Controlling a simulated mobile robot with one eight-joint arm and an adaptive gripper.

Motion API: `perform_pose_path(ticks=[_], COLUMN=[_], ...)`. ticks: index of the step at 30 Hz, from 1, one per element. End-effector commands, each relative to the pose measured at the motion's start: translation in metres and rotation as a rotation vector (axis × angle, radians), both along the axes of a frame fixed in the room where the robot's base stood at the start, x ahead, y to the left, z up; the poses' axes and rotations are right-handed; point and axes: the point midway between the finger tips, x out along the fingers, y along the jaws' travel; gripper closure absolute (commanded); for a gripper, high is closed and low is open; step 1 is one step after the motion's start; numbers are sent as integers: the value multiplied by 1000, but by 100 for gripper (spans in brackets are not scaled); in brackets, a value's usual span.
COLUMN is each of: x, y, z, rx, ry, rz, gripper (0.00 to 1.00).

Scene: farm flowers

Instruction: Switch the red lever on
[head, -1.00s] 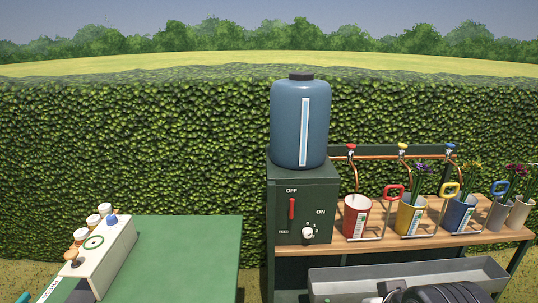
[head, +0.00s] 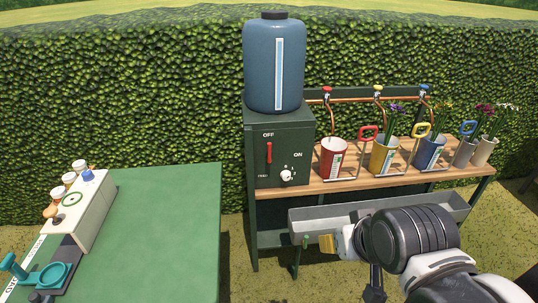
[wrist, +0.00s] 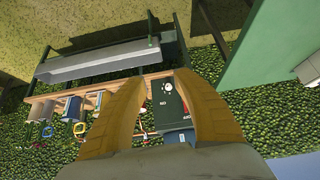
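The red lever (head: 269,153) is on the front of a dark green control box (head: 305,150). It stands upright, its top just under the OFF label, with the ON label to its right. A white knob (head: 287,175) sits at its lower right. My gripper (head: 326,243) is in front of the shelf unit, lower and to the right of the lever, and apart from it. In the wrist view my gripper (wrist: 162,80) shows two yellow-brown fingers spread with a gap and nothing between them. The control box (wrist: 172,97) appears upside down beyond them, partly hidden by the right finger.
A blue tank (head: 262,70) stands on the box. A grey trough (head: 305,224) is below, near my gripper. A green table (head: 165,230) stands left, with a gap before the shelf.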

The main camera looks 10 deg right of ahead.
Motion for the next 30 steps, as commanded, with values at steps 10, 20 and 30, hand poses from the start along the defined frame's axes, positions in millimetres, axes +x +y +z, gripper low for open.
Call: perform_pose_path(ticks=[10,20,30], x=[66,186,308], y=[-14,-18,10], z=[30,50,36], rx=[-191,-505,-828], ry=[9,0,-43], rz=[61,146,217], gripper=[100,100,100])
